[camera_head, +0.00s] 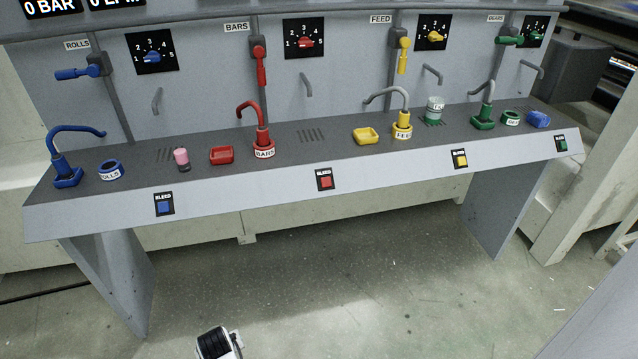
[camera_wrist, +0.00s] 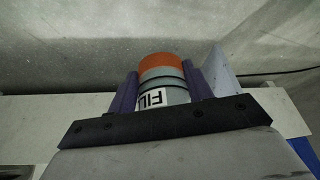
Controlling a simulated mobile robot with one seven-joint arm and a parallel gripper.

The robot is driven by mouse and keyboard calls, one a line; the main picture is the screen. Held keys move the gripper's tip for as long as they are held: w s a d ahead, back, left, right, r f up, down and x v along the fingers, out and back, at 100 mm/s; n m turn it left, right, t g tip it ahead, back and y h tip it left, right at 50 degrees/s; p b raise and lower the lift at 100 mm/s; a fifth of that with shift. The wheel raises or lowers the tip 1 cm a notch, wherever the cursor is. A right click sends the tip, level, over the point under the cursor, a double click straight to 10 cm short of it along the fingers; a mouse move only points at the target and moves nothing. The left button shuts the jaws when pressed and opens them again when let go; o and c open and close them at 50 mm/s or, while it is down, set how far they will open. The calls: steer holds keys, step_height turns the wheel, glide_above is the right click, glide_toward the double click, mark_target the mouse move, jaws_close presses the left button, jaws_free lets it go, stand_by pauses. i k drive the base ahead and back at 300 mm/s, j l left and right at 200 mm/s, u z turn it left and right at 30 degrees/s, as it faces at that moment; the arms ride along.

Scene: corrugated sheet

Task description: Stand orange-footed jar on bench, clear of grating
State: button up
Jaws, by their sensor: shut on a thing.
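In the wrist view my gripper (camera_wrist: 161,78) is shut on the orange-footed jar (camera_wrist: 158,90), with a purple finger on each side. The jar is grey with dark bands, a white label reading "FIL" upside down, and an orange end facing away from the palm. The jar does not show in the head view. The bench (camera_head: 340,150) is a long dark shelf with a sloped grey front. Slotted gratings are set in it: one at centre (camera_head: 312,135), one at left (camera_head: 163,155), and one under a green-footed grey jar (camera_head: 434,108).
A pink jar (camera_head: 182,157) stands beside the left grating. A red tray (camera_head: 221,155), yellow tray (camera_head: 366,136), blue ring (camera_head: 110,169) and several coloured spouts, including the red one (camera_head: 263,140), occupy the bench. Bare bench lies around the centre grating. A blue block (camera_head: 538,119) lies at right.

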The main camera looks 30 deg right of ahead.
mark_target(338, 149)
steer(key=i+j, duration=0.1)
steer(key=j, duration=0.2)
steer(key=i+j, duration=0.1)
steer(key=j, duration=0.2)
steer(key=j+z, duration=0.15)
steer(key=z, duration=0.7)
